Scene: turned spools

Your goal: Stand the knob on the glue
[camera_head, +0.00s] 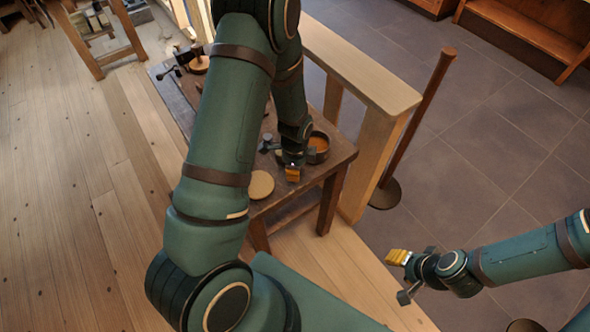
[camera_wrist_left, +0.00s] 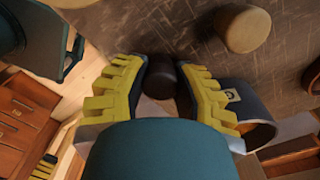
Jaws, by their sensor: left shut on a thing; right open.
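My left gripper (camera_head: 281,160) is low over the near end of the brown table (camera_head: 338,155). In the left wrist view its yellow-padded fingers (camera_wrist_left: 163,88) are shut on a small dark round piece, apparently the knob (camera_wrist_left: 160,79). The knob is hidden in the head view. A dark round pot with an orange-brown top, apparently the glue (camera_head: 319,144), stands on the table just right of this gripper. In the wrist view the pot (camera_wrist_left: 252,112) shows a pale label beside the right finger. My right gripper (camera_head: 403,273) is open and empty, off the table at the lower right.
A pale round wooden piece (camera_head: 261,184) stands near the table's front edge; it also shows in the wrist view (camera_wrist_left: 243,29). More small items (camera_head: 199,65) sit at the far end. A wooden railing (camera_head: 350,62) runs along the right side, with a post (camera_head: 418,115) beyond.

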